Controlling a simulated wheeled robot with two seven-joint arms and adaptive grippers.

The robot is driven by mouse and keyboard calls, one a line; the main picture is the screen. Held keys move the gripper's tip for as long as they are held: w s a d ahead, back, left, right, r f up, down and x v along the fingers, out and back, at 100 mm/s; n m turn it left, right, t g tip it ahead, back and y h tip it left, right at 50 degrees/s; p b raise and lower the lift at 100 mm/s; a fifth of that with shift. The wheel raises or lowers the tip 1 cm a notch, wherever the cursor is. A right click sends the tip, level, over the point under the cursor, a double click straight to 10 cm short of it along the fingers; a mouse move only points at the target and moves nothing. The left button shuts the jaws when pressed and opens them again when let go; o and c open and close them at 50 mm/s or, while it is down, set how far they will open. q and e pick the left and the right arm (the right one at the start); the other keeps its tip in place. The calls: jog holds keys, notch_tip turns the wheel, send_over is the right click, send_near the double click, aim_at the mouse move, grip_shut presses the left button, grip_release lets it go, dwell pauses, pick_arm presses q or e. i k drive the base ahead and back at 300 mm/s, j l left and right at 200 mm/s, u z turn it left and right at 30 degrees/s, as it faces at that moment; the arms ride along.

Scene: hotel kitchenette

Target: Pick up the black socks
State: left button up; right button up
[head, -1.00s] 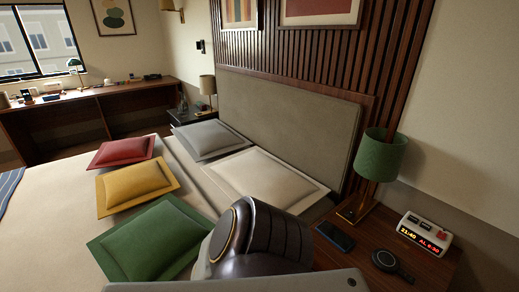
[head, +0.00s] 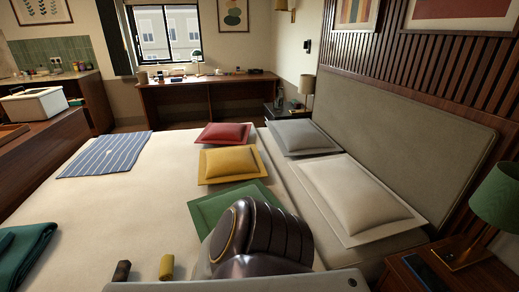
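A small dark roll (head: 122,271), which looks like the black socks, lies on the bed (head: 140,205) near the bottom edge of the head view. Its lower part is cut off by a grey part of my body. A yellow roll (head: 166,267) of similar size lies just to its right, apart from it. A dark, rounded part of my own body fills the bottom middle. Neither of my grippers is in view.
Red (head: 223,134), yellow (head: 232,162) and green (head: 236,202) cushions lie on the bed. A striped blue cloth (head: 105,155) is at the far left, and a folded green cloth (head: 25,250) is at the near left. A nightstand with a green lamp (head: 497,195) stands at right.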

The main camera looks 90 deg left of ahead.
aim_at(121, 274)
jog(key=u, duration=0.45)
jog(key=k+u, duration=0.15)
jog(key=u, duration=0.35)
jog(key=k+u, duration=0.1)
jog(key=u, duration=0.85)
jog(key=k+u, duration=0.1)
jog(key=u, duration=0.35)
jog(key=j+u, duration=0.15)
jog(key=u, duration=0.35)
jog(key=k+j+u, duration=0.1)
jog(key=u, duration=0.35)
jog(key=j+u, duration=0.1)
jog(key=u, duration=0.4)
jog(key=j+z, duration=0.2)
jog(key=z, duration=0.15)
jog(key=j+z, duration=0.3)
jog(key=k+l, duration=0.05)
jog(key=l, duration=0.1)
